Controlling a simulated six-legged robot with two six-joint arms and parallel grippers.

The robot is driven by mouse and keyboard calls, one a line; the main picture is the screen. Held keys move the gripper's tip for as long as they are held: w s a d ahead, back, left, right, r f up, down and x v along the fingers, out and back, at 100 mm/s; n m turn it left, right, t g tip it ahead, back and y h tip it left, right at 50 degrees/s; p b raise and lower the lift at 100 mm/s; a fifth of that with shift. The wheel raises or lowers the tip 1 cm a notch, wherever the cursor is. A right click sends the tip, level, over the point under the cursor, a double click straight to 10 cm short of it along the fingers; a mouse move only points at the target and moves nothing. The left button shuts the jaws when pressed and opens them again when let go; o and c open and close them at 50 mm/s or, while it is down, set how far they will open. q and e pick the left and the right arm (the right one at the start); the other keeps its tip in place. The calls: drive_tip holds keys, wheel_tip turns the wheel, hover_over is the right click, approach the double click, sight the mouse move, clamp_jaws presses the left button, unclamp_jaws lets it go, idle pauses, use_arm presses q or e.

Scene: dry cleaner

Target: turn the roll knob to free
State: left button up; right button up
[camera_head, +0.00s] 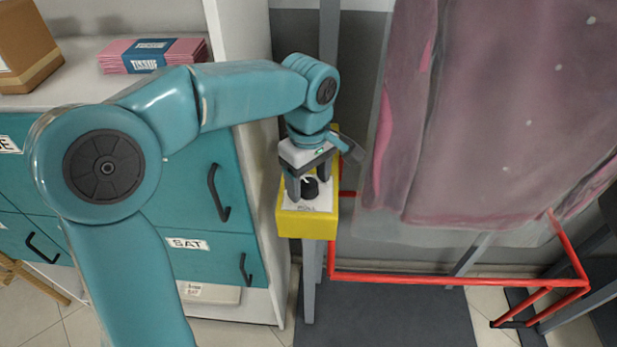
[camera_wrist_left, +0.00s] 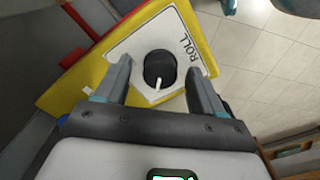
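The roll knob (camera_head: 311,191) is a round black knob on a white plate marked ROLL, on top of a yellow box (camera_head: 305,226). My left gripper (camera_head: 309,185) is above the box with its fingers on either side of the knob. In the left wrist view the knob (camera_wrist_left: 158,68) lies between the two spread fingertips (camera_wrist_left: 160,76), with a visible gap on each side. A small white pointer on the knob (camera_wrist_left: 157,84) is turned towards my gripper's palm. Any wording for the knob's positions is not legible. My right gripper is not in view.
A red rail frame (camera_head: 440,279) and a plastic-covered pink garment (camera_head: 500,110) are right of the box. Teal drawers (camera_head: 190,180) stand at the left, with pink tissue packs (camera_head: 182,52) and a cardboard box (camera_head: 25,45) above them. A grey post supports the yellow box.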

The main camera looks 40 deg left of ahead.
sight(308, 185)
use_arm(q)
wheel_tip(308, 185, up, 16)
drive_tip(key=p, duration=0.2)
drive_tip(key=shift+r, duration=0.15)
drive_tip(key=shift+s, duration=0.2)
idle(0.6)
